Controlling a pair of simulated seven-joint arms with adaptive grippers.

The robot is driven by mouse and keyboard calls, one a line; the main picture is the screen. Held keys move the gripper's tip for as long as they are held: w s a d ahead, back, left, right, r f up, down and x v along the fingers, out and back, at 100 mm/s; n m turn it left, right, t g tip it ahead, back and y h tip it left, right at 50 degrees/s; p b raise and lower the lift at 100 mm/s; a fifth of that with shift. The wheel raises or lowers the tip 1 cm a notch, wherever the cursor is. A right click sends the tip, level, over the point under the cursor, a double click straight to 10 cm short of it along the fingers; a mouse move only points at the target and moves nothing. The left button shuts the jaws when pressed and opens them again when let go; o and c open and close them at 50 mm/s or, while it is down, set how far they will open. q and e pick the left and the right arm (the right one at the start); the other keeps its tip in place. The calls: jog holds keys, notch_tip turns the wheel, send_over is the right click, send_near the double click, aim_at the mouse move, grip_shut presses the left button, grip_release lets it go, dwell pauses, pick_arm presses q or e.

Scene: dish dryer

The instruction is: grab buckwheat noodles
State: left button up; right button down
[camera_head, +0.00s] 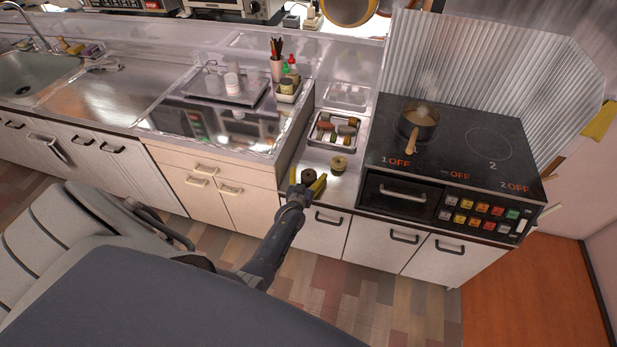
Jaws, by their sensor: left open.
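A small dark brown round bundle (308,175), which may be the buckwheat noodles, sits near the front edge of the narrow counter left of the stove. My left gripper (308,184) is open, with its yellow fingers to either side of this bundle. I cannot tell whether they touch it. A lighter, tan-brown round bundle (339,165) with a dark centre stands just to the right and behind, apart from the gripper. My right gripper is not in view.
A metal tray (313,139) with several small rolls lies behind the bundles. A steaming pot (421,127) with a wooden handle stands on the black stove (455,155) to the right. Bottles and jars (290,75) stand on the higher steel counter at the left.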

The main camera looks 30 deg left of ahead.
pick_arm(q)
jog(key=c, duration=1.3)
jog(key=shift+r, duration=0.15)
